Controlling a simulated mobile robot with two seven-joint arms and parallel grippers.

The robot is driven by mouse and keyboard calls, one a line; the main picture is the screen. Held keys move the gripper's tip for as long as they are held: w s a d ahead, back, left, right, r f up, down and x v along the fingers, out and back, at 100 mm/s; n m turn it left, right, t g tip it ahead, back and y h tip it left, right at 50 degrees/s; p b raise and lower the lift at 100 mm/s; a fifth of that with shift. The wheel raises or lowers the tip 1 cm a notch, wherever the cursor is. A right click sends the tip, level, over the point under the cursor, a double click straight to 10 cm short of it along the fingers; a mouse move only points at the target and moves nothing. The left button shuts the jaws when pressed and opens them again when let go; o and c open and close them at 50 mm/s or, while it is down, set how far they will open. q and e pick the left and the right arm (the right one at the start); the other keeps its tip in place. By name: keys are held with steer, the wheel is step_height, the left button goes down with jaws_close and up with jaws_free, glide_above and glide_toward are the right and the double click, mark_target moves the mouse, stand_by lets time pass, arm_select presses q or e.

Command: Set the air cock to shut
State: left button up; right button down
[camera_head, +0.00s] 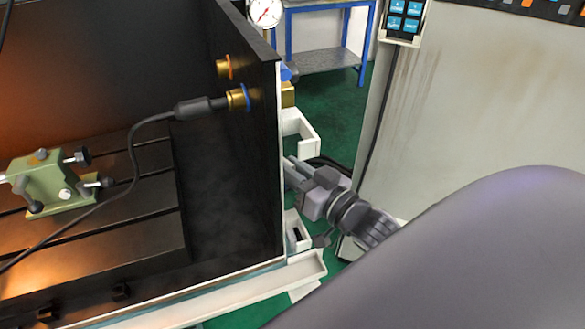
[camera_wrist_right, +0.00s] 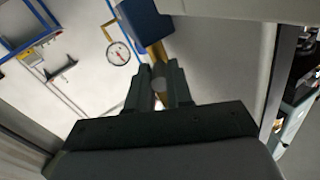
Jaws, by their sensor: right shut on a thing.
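The air cock shows in the right wrist view as a brass body (camera_wrist_right: 157,50) running down between my fingers, below a blue block (camera_wrist_right: 147,20). In the head view, brass (camera_head: 288,95) and a bit of blue show at the outer side of the dark panel. My right gripper (camera_head: 290,170) is beside the panel's outer face, its fingertips partly hidden by the panel edge. In the wrist view its fingers (camera_wrist_right: 158,86) are shut on a small rounded part, which looks like the cock's handle; its exact angle is hard to tell. My left gripper is not in view.
A pressure gauge (camera_head: 265,12) stands above the dark panel (camera_head: 262,150). White brackets (camera_head: 300,130) stick out near my right gripper. A green fixture (camera_head: 48,180) and a black cable (camera_head: 135,150) lie inside the enclosure. A grey machine cabinet (camera_head: 455,110) stands at right.

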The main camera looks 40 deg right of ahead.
steer(key=shift+r, duration=0.1)
steer(key=c, duration=1)
jaws_free()
steer(key=shift+c, duration=0.2)
steer(key=shift+d+n+y, duration=0.15)
steer(key=shift+n+y, duration=0.25)
steer(key=shift+y, duration=0.2)
